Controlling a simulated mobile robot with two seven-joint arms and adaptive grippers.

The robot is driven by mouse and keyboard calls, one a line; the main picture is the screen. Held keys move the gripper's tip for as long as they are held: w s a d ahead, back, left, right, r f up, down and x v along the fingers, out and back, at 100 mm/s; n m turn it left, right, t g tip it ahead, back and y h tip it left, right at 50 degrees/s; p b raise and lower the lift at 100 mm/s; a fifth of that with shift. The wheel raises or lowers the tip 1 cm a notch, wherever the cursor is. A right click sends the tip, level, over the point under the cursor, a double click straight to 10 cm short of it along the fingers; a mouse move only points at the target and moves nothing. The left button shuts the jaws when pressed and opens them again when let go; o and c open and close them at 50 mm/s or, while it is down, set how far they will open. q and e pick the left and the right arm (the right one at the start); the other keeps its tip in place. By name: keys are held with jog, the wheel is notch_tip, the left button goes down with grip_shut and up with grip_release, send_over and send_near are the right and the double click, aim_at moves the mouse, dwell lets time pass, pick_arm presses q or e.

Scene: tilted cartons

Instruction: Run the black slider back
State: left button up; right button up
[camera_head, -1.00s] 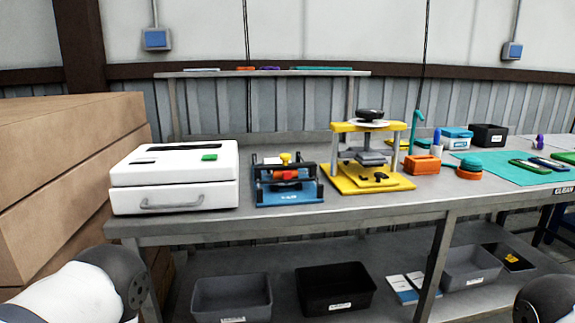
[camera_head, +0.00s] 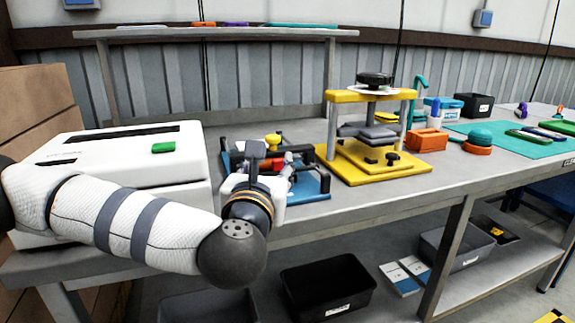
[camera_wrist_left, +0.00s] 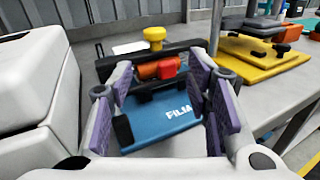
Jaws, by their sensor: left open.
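A blue jig (camera_wrist_left: 160,122) with white lettering stands on the bench; it also shows in the head view (camera_head: 312,186), partly hidden by my left gripper. It carries black bars across it, a black crosspiece (camera_wrist_left: 158,90), an orange-red part (camera_wrist_left: 160,69) and a yellow knob (camera_wrist_left: 154,37). I cannot tell for certain which black part is the slider. My left gripper (camera_wrist_left: 162,112) is open, its purple-padded fingers on either side of the jig's middle in the wrist view, with nothing between them. In the head view my left gripper (camera_head: 262,165) is at the jig's near left side. My right gripper is not in view.
A white machine (camera_head: 150,170) with a green button stands close on the left. A yellow press (camera_head: 375,165) stands to the right of the jig. An orange block (camera_head: 426,143) and a teal mat (camera_head: 500,141) lie farther right. Bins (camera_head: 328,285) sit on the lower shelf.

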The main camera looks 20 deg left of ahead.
aim_at(272, 139)
pick_arm(q)
jog(key=shift+n, duration=0.5)
jog(key=w+a, duration=0.1)
jog(key=w, duration=0.3)
jog(key=w+a+r, duration=0.1)
jog(key=w, duration=0.6)
jog(key=shift+w+a+r, duration=0.3)
jog(key=shift+w+a, duration=0.1)
grip_shut()
